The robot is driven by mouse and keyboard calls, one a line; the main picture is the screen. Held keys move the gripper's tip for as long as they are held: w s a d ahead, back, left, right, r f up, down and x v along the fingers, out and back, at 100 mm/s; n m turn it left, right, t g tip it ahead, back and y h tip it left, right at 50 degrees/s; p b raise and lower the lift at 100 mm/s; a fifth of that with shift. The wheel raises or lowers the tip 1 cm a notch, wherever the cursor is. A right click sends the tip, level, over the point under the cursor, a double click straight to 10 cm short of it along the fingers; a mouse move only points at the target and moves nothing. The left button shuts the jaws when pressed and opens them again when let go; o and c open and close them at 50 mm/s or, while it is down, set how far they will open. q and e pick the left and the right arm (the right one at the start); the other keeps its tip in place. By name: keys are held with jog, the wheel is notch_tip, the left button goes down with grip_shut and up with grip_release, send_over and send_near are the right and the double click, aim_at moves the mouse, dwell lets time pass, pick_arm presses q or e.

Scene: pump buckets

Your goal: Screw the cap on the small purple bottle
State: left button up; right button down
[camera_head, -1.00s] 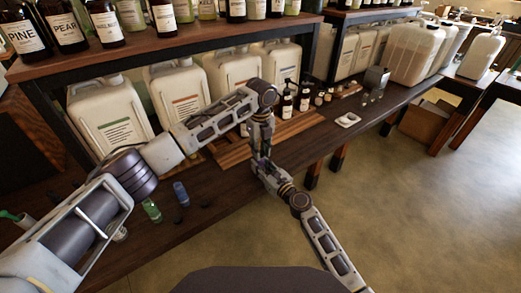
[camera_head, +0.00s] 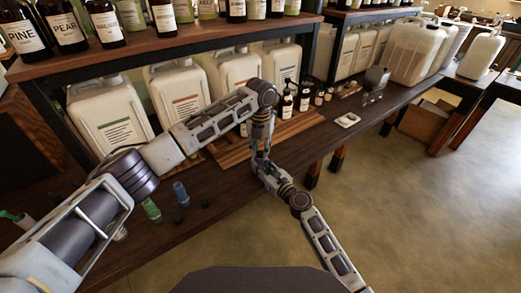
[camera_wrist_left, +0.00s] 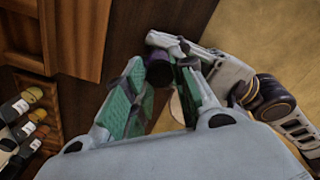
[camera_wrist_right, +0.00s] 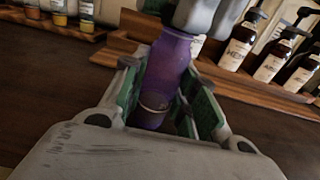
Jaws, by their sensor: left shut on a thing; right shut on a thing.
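The small purple bottle (camera_wrist_right: 171,65) shows in the right wrist view between the green-padded fingers of my right gripper (camera_wrist_right: 165,100), which is shut on it. My left gripper (camera_wrist_left: 158,82) is at the bottle's top end, opposite my right gripper. In the left wrist view its fingers are shut on a dark round piece (camera_wrist_left: 159,70) that looks like the cap. The left fingers hide the bottle's neck, so I cannot tell how far the cap is seated. In the head view both grippers meet above the bench, and the bottle is mostly hidden.
A green bottle (camera_head: 151,209), a blue bottle (camera_head: 181,194) and black caps (camera_head: 205,204) are on the dark bench (camera_head: 228,205). Large white jugs (camera_head: 108,115) stand behind. Brown labelled bottles (camera_head: 286,107) stand on a wooden board. Open floor lies at the right.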

pick_arm(q)
jog(key=m, duration=0.5)
dwell(0.4)
jog(key=o, duration=0.6)
jog(key=shift+o, duration=0.2)
jog(key=shift+r, duration=2.25)
jog(key=shift+c, duration=0.4)
